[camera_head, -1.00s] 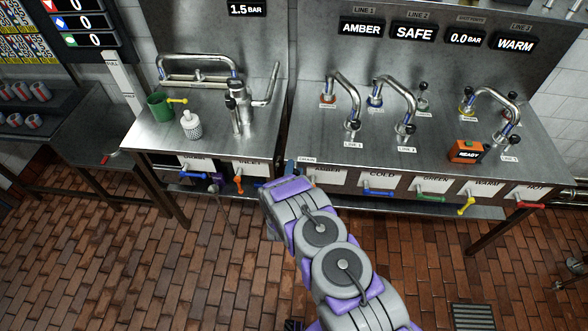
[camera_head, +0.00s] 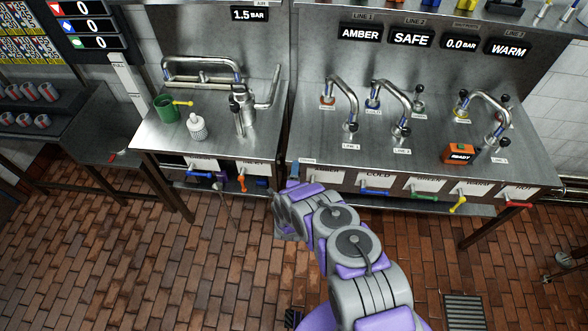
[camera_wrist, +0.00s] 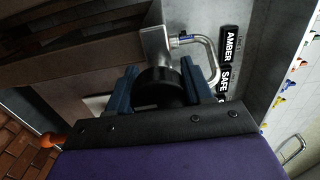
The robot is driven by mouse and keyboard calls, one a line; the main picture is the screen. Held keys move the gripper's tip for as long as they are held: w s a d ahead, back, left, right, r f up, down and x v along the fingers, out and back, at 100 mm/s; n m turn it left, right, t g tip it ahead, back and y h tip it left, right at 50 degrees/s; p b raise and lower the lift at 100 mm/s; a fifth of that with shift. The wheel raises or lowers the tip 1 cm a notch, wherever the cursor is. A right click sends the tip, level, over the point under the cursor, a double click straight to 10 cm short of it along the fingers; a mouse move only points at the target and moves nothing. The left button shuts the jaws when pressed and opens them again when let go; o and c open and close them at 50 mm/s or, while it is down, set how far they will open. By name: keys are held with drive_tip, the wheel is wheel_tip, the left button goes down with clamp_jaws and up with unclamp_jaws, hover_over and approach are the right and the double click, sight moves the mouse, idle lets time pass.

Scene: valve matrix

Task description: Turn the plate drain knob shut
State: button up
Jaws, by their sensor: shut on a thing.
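The drain knob (camera_wrist: 160,90) shows in the wrist view as a dark round knob between my gripper's two blue fingers. My gripper (camera_wrist: 159,76) is shut on it, with one finger on each side. A grey metal bracket or plate (camera_wrist: 155,45) lies just beyond the knob. In the head view, the small drain label (camera_head: 307,161) is at the left front edge of the right counter. My gripper (camera_head: 292,176) is just below that label, mostly hidden by my own wrist, and the knob cannot be seen there. The knob's turn angle cannot be read.
The right steel counter (camera_head: 330,165) carries curved pipes and an orange READY box (camera_head: 458,152). Coloured valve handles, such as the blue handle (camera_head: 375,191), stick out along its front right of my gripper. The left counter holds a green mug (camera_head: 165,107). Brick floor is open in front.

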drive_tip(key=shift+s+d+f, duration=0.1)
drive_tip(key=shift+d+f, duration=0.15)
drive_tip(key=shift+d, duration=0.15)
drive_tip(key=o, duration=1)
drive_tip(key=shift+d, duration=0.1)
drive_tip(key=s, duration=1.1)
drive_tip(key=s+a, duration=0.1)
drive_tip(key=s, duration=0.5)
drive_tip(key=shift+s+r, duration=0.1)
drive_tip(key=shift+d, duration=0.15)
